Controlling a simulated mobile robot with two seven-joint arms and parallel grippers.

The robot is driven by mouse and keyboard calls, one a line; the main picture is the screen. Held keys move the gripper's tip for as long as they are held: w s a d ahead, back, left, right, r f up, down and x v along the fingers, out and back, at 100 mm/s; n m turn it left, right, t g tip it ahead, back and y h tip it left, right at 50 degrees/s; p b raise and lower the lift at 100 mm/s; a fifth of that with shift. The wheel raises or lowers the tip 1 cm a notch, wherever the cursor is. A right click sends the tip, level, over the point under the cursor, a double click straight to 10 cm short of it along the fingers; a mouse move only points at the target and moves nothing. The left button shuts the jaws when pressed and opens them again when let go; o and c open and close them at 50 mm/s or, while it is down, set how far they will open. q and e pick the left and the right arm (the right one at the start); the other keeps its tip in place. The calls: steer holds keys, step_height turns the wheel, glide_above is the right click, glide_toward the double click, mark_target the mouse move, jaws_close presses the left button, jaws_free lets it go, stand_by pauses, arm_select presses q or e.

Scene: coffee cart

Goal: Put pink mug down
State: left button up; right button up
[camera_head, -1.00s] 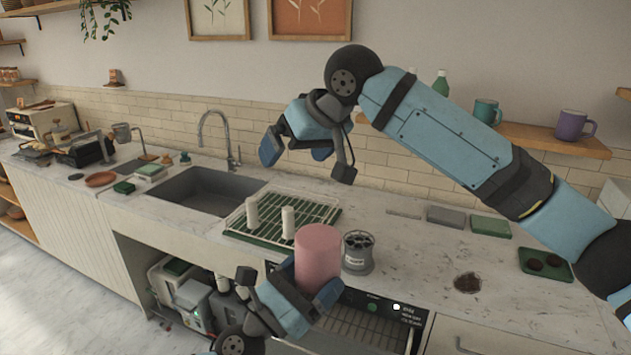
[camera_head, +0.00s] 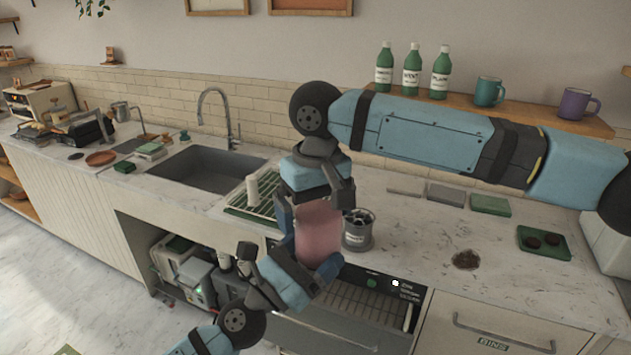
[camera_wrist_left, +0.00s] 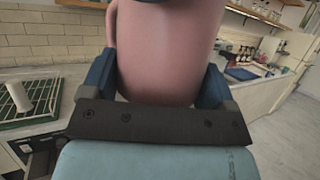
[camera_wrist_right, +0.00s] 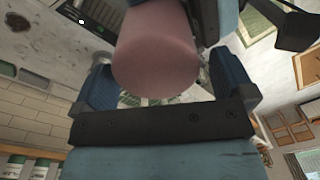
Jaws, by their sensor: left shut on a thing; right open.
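The pink mug (camera_head: 318,238) is in the air in front of the counter's front edge. My left gripper (camera_head: 303,272) is shut on its lower part. In the left wrist view the mug (camera_wrist_left: 168,50) fills the space between the fingers, with its handle at the left. My right gripper (camera_head: 315,208) is open at the mug's upper part, coming from above. In the right wrist view the mug (camera_wrist_right: 155,62) shows between and beyond its open fingers; I cannot tell whether they touch it.
A grey cylindrical holder (camera_head: 358,232) stands on the counter just right of the mug. A green drying rack (camera_head: 240,205) with a white cup is to the left, beside the sink (camera_head: 205,178). The counter (camera_head: 415,225) is clear right of the holder, up to a dark spill (camera_head: 466,260).

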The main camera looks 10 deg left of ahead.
steer(key=shift+f, duration=1.4)
steer(key=shift+c, duration=0.2)
steer(key=shift+s+a, duration=0.1)
steer(key=c, duration=1)
arm_select(q)
steer(key=o, duration=1)
